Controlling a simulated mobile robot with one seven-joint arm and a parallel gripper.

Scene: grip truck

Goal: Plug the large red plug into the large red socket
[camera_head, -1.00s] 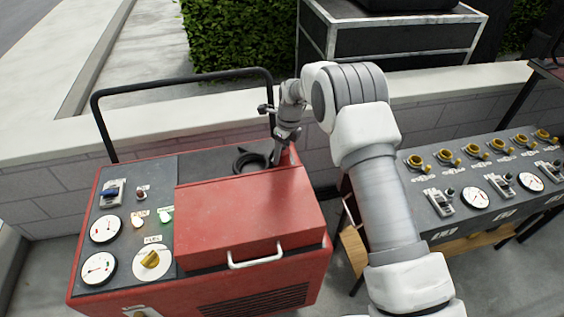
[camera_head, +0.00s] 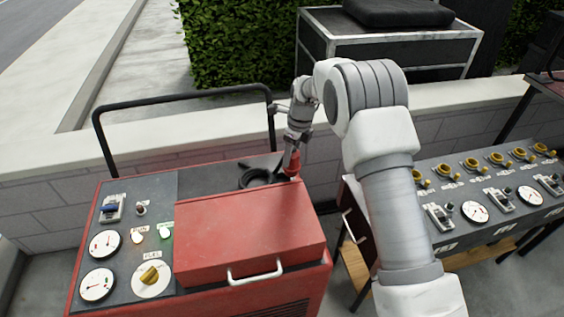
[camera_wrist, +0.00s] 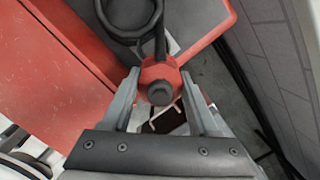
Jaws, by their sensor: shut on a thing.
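The large red plug (camera_wrist: 160,72) is between the fingers of my gripper (camera_wrist: 160,103) in the wrist view, with its dark round end toward the camera. A thick black cable runs from the plug to a coil on the machine top. In the head view my gripper (camera_head: 291,160) is shut on the red plug (camera_head: 292,165) at the right rear corner of the red machine (camera_head: 250,235). No large red socket can be made out in either view.
The black cable coil (camera_head: 258,176) lies on the machine's dark top behind the raised red hood. A black handle bar (camera_head: 185,96) rises at the rear. A control table (camera_head: 480,205) with yellow connectors stands to the right. A low wall runs behind.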

